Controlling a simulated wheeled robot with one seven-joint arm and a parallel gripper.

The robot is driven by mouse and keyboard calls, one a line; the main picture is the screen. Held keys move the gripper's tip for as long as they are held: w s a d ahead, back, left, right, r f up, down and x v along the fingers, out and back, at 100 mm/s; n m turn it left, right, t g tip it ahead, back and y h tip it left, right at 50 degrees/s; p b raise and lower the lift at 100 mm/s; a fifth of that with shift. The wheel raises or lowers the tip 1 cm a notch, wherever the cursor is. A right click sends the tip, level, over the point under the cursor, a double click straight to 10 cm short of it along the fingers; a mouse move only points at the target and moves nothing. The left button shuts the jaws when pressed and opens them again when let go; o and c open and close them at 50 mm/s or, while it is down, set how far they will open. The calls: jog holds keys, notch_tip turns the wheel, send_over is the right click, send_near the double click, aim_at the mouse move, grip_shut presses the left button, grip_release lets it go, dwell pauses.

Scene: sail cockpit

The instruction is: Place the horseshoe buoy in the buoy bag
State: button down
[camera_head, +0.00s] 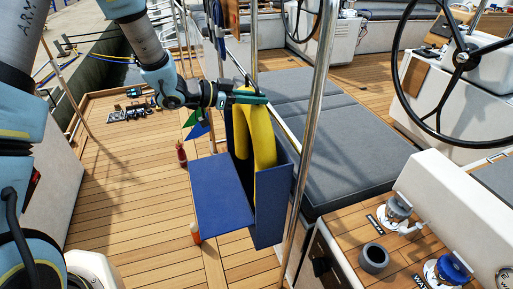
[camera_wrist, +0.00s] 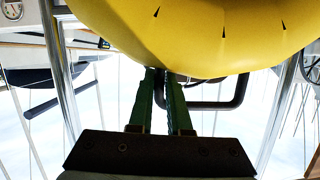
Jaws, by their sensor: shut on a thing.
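The yellow horseshoe buoy (camera_head: 262,140) hangs upright in the head view, with its lower part inside the blue buoy bag (camera_head: 270,205). The bag's front flap (camera_head: 222,195) is folded down and open toward the left. My gripper (camera_head: 255,97) is at the top of the buoy, its green fingers shut at the buoy's upper edge. In the wrist view the buoy (camera_wrist: 200,35) fills the top, and my green fingers (camera_wrist: 164,90) reach up to its edge, close together. A dark bent bar or strap (camera_wrist: 215,105) shows just behind the fingertips. The buoy's lower end is hidden by the bag.
A steel post (camera_head: 316,110) stands close to the right of the bag. A grey cushioned bench (camera_head: 340,145) lies behind it. A steering wheel (camera_head: 460,60) and winches (camera_head: 447,270) are at the right. A red bottle (camera_head: 182,155) stands on the deck; open planking lies at the left.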

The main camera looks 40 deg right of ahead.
notch_tip(320, 180, down, 17)
jog(key=b, duration=1.2)
jog(key=c, duration=1.1)
grip_release()
jog(key=shift+a+f, duration=0.1)
jog(key=shift+f, duration=0.05)
jog(key=shift+o, duration=1.3)
jog(key=b+v, duration=0.2)
jog(key=v, duration=1)
